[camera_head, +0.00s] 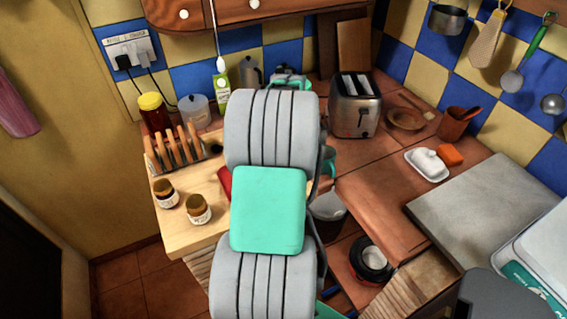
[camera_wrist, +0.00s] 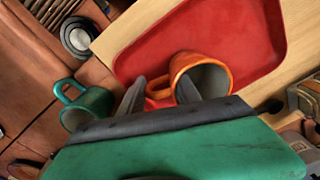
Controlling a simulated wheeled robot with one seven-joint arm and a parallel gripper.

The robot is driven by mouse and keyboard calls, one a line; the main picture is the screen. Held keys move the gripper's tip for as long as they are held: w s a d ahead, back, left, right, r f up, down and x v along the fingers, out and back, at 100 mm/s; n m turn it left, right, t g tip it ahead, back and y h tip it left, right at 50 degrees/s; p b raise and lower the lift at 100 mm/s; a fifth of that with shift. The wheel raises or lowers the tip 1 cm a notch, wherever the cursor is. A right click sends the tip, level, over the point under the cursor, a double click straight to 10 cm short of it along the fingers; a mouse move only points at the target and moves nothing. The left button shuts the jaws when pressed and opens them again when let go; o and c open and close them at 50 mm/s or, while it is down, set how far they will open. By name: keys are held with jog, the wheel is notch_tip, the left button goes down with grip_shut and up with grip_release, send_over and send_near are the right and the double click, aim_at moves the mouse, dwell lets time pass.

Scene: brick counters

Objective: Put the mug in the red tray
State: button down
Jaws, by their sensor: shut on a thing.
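An orange mug (camera_wrist: 204,72) is at my gripper (camera_wrist: 160,95) in the wrist view. The two dark fingers are at its handle side, and the grip itself is partly hidden by the gripper body. The mug's open mouth faces the camera. Behind it is the red tray (camera_wrist: 215,32), with the mug overlapping its lower edge in the picture; I cannot tell whether they touch. In the head view my arm hides the gripper and mug, and only a red sliver of the tray (camera_head: 224,182) shows beside the arm.
A teal mug (camera_wrist: 88,102) stands left of my gripper, apart from the tray. The pale wooden board (camera_head: 185,187) bears two small jars (camera_head: 199,209) and a toast rack (camera_head: 176,150). A toaster (camera_head: 356,105) and a white butter dish (camera_head: 427,164) stand to the right.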

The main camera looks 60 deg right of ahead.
jog(key=c, duration=1.3)
grip_release()
jog(key=shift+f, duration=0.2)
jog(key=o, duration=0.4)
jog(key=shift+r, duration=0.1)
jog(key=shift+o, duration=0.2)
